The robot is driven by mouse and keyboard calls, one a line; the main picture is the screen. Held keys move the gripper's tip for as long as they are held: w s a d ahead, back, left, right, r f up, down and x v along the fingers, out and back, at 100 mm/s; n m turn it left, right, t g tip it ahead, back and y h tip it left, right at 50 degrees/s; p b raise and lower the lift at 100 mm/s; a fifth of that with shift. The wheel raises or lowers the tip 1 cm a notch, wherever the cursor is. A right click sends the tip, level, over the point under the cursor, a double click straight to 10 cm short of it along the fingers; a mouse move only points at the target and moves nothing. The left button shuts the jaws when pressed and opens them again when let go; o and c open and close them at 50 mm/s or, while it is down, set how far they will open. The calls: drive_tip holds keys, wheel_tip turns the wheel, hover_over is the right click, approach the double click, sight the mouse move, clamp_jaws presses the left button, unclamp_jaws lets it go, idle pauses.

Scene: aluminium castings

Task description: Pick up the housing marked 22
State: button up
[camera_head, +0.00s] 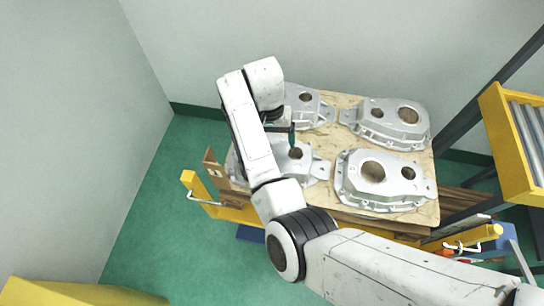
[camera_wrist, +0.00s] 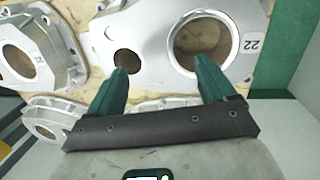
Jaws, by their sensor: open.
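The housing marked 22 (camera_wrist: 150,40) is a silver casting with one large and one small round hole. Its white 22 label (camera_wrist: 250,44) sits at the right in the wrist view. In the head view this housing (camera_head: 312,168) lies at the front left of the board, partly hidden by my arm. My gripper (camera_wrist: 163,62) is open, its two green fingers spread over the housing, one tip by each hole. In the head view my gripper (camera_head: 292,142) shows above the housing. I cannot tell whether the fingertips touch it.
Three other housings lie on the wooden board (camera_head: 335,143): front right (camera_head: 390,198), back right (camera_head: 388,130) and back left (camera_head: 318,108). A yellow roller conveyor (camera_head: 507,140) and dark posts stand at the right. Green floor is clear at the left.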

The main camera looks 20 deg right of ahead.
drive_tip(key=f, duration=0.3)
drive_tip(key=s+f, duration=0.1)
drive_tip(key=f, duration=0.1)
drive_tip(key=shift+d+p, duration=0.3)
drive_tip(key=shift+c, duration=0.2)
drive_tip(key=shift+r, duration=0.1)
clamp_jaws()
idle(0.3)
drive_tip(key=shift+r, duration=0.1)
